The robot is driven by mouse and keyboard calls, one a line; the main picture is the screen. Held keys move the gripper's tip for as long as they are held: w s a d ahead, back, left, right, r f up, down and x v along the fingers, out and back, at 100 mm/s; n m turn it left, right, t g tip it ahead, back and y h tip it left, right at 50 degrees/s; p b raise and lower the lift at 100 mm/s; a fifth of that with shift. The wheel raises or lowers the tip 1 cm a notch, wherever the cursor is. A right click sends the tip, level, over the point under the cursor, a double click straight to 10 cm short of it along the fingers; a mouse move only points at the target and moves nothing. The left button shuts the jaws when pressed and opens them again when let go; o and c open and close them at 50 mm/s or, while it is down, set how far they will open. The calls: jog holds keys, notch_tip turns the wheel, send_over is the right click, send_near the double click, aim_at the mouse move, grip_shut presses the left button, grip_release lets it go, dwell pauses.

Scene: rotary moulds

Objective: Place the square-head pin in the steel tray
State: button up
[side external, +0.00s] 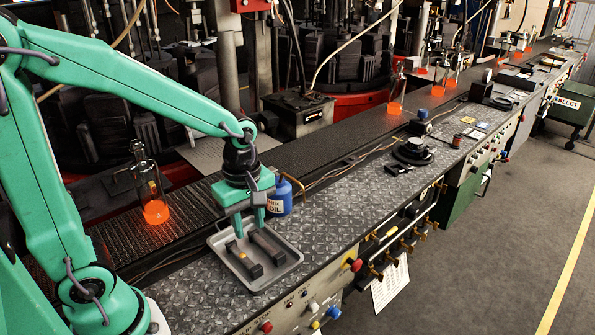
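The steel tray (222,262) is a shallow grey rectangle with rounded corners, lying on the diamond-plate bench top. Two dark elongated pieces lie in it: a left piece (246,264) with a small brass-coloured spot and a blocky near end, and a right bar (268,248). At this size I cannot tell which of them, if either, is the square-head pin. My gripper (249,228) points down over the back part of the tray. Its two green fingers are apart, with no object visible between them. The fingertips are close above the pieces; whether they touch is unclear.
A blue oil can (280,197) stands right behind the tray, near my gripper. A glowing bottle (155,210) stands on the conveyor at left. A black round fixture (413,152) sits farther along the bench. Plate between tray and fixture is mostly clear.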

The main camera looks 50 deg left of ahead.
jog(key=s+a+r+m+t, duration=0.1)
jog(key=s+r+m+t, duration=0.1)
jog(key=r+m, duration=0.3)
jog(key=s+a+r+m+t, duration=0.1)
jog(key=s+r+m+t, duration=0.2)
jog(key=m, duration=0.9)
jog(key=v, duration=0.3)
jog(key=shift+s+a+r, duration=0.15)
jog(key=shift+s, duration=0.35)
